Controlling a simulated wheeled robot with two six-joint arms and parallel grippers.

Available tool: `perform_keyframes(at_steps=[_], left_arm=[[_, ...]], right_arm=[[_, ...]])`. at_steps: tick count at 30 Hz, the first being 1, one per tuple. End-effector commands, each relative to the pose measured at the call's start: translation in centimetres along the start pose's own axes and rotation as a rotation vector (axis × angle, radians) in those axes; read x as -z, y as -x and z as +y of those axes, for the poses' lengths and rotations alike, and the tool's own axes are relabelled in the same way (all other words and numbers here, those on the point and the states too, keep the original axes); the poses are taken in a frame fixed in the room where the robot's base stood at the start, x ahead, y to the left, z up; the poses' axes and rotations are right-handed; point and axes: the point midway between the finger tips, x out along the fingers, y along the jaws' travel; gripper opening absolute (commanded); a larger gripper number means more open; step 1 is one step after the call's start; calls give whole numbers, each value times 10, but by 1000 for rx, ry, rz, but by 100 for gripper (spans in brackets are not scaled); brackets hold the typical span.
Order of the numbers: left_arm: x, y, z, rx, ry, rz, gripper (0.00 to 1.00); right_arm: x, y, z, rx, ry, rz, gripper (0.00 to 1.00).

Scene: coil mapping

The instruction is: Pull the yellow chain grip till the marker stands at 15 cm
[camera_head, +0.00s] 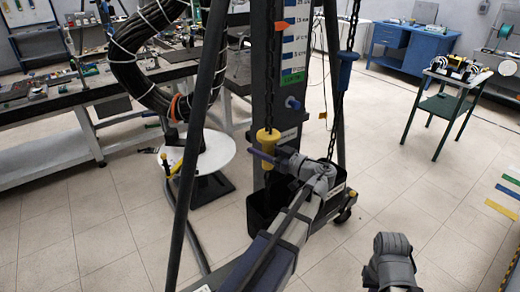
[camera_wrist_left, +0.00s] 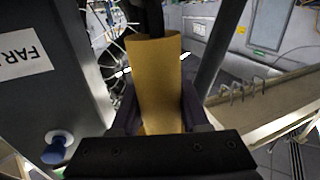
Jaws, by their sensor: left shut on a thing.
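The yellow chain grip (camera_head: 267,144) hangs on a dark chain in front of the column. It fills the middle of the left wrist view (camera_wrist_left: 157,80), between the two dark fingers. My left gripper (camera_head: 264,157) is shut on it; its fingers hide the grip's lower part. An orange pointer (camera_head: 280,26), which looks like the marker, stands near the top of the scale board (camera_head: 294,50). The board's numbers are too small to read surely. Part of my right arm shows at the bottom right; its fingers are not visible.
A blue grip (camera_head: 345,70) hangs on a second chain to the right. A dark bin (camera_head: 258,215) stands at the column's foot. Dark frame legs (camera_head: 196,130) flank the column. A blue knob (camera_head: 293,103) sticks out from it. Open floor (camera_head: 405,185) lies to the right.

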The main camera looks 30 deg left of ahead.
Motion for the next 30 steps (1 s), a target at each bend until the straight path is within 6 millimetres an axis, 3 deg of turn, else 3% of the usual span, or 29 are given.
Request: perform_keyframes(at_steps=[2,13,14,15,21,30], left_arm=[[-9,0,-1,2,1,-7,0],[-8,0,-1,1,0,-7,0],[-8,0,-1,1,0,-6,48],[-8,0,-1,1,0,-6,53],[-7,0,0,1,0,-4,75],[-7,4,0,-1,0,-2,75]], right_arm=[[0,-7,-1,0,0,0,0],[0,-6,-1,0,0,0,0],[0,-6,-1,0,0,0,0],[0,-6,-1,0,0,0,0],[0,-6,-1,0,0,0,0],[0,-6,-1,0,0,0,0]])
